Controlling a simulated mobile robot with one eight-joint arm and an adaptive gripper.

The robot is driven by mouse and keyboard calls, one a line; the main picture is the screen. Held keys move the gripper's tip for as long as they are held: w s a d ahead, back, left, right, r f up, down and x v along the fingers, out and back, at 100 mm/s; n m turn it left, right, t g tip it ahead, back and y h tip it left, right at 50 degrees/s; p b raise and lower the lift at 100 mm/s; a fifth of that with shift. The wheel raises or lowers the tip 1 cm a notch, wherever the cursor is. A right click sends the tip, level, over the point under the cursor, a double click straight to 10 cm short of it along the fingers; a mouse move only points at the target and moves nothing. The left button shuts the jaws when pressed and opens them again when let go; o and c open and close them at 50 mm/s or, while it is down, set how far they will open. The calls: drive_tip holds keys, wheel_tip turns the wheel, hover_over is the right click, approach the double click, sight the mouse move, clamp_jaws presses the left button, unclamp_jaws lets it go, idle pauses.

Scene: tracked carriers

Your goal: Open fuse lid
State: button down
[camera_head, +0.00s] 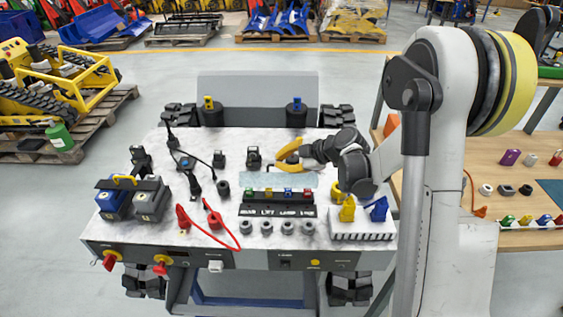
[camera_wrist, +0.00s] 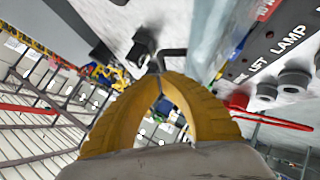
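The fuse lid (camera_head: 279,180) is a pale, see-through panel lying low behind the row of coloured fuses (camera_head: 279,194) on the bench top. In the wrist view its pale bluish edge (camera_wrist: 208,40) runs along the right of centre. A thin dark bar (camera_wrist: 173,52) shows beside it, just beyond my fingertips. My gripper (camera_head: 278,160) has yellow fingers and is just behind the lid, pointing left. In the wrist view its fingertips (camera_wrist: 159,77) come together, with a gap lower between the curved fingers. I cannot tell whether the tips touch the bar.
A black block (camera_head: 254,157) stands left of my fingertips. A black label strip (camera_head: 278,211) and grey knobs (camera_head: 287,227) lie in front of the fuses. Free room lies above the bench.

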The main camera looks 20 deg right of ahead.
drive_tip(key=shift+w+d+g, duration=0.1)
drive_tip(key=shift+w+g, duration=0.25)
drive_tip(key=shift+g, duration=0.05)
drive_tip(key=shift+w+d+f+m+g+p, duration=0.3)
drive_tip(key=shift+w+f+m+g+p, duration=0.1)
drive_tip(key=shift+w+f+m+g, duration=0.4)
drive_tip(key=shift+w+f+g+y, duration=0.2)
drive_tip(key=shift+w+g+y, duration=0.1)
drive_tip(key=shift+g, duration=0.3)
